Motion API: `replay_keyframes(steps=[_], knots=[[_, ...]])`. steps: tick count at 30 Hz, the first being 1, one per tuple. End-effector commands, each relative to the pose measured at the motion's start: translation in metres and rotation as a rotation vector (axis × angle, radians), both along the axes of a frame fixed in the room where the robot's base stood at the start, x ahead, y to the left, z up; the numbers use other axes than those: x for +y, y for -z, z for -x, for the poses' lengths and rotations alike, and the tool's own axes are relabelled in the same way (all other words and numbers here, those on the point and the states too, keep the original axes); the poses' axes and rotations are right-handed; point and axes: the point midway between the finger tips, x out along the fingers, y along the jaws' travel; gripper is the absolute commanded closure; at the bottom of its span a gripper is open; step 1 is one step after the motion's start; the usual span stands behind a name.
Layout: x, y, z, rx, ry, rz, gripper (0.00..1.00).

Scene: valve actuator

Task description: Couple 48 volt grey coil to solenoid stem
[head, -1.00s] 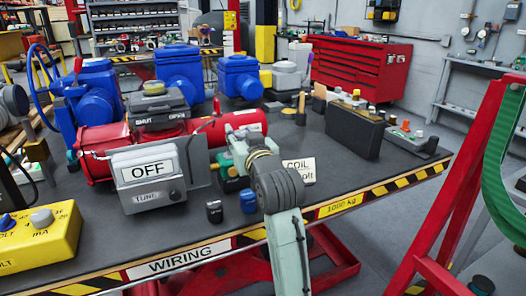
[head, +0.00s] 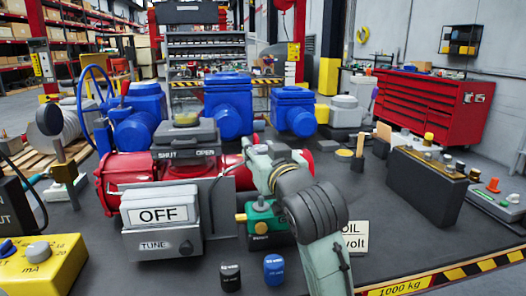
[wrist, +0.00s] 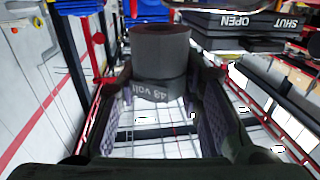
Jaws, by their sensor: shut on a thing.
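The grey coil (wrist: 160,55), marked 48 volt, is a short cylinder with a hole in its top. My gripper (wrist: 163,80) is shut on it, with a finger on each side. In the head view my arm hides the coil and most of my gripper. A green valve body (head: 262,228) with a brass port stands on the table below my arm, right of the OFF/TUNE box. The solenoid stem cannot be made out; my arm covers the space above the green body.
A black coil (head: 231,278) and a blue coil (head: 274,268) stand at the table's front. The OFF/TUNE box (head: 162,225), red actuator (head: 125,182) and SHUT/OPEN indicator (head: 186,140) are left of my arm. A COIL sign (head: 355,236) and dark block (head: 424,185) are right.

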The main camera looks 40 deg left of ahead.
Motion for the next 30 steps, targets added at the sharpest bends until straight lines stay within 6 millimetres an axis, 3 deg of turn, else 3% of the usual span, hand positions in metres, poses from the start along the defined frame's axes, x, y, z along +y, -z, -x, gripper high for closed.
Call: replay_keyframes(steps=[7, 24, 30], knots=[[-0.001, -0.001, 0.000, 0.003, 0.000, -0.002, 0.98], [0.000, 0.051, 0.000, 0.002, 0.000, -0.001, 0.98], [-0.001, 0.058, 0.000, 0.001, 0.000, -0.002, 0.98]])
